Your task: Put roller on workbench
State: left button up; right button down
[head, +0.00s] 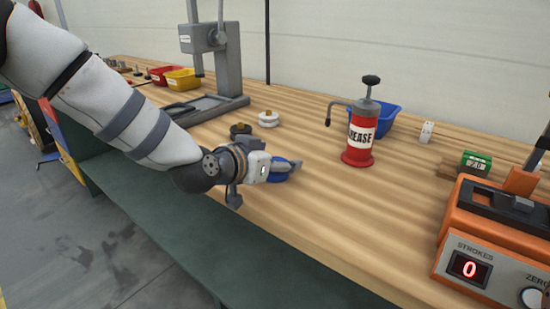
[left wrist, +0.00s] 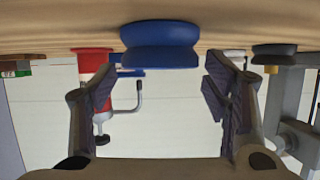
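A blue roller (head: 277,178) sits on the wooden workbench (head: 330,220), partly hidden by my left gripper (head: 288,165) in the head view. In the left wrist view, which is upside down, the grooved blue roller (left wrist: 160,45) rests against the bench top. The two fingers of my left gripper (left wrist: 158,82) are spread wide there, with the roller just beyond the gap between their tips. Nothing is held between them. A black roller (head: 241,129) and a white roller (head: 268,118) stand farther back on the bench. My right gripper is not in view.
A red grease pump (head: 358,148) stands right of the gripper, with a blue bin (head: 388,118) behind it. An orange stroke counter (head: 490,240) is at the right. A grey press (head: 225,60) stands behind my left arm. The bench front is clear.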

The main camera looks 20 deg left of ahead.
pick_arm(q)
jog(key=shift+w+r, duration=0.1)
jog(key=shift+r, duration=0.05)
jog(key=p+v, duration=0.2)
jog(key=v, duration=1)
jog(key=shift+w+r+p, duration=0.1)
jog(key=shift+r+p, duration=0.05)
jog(key=shift+p, duration=0.25)
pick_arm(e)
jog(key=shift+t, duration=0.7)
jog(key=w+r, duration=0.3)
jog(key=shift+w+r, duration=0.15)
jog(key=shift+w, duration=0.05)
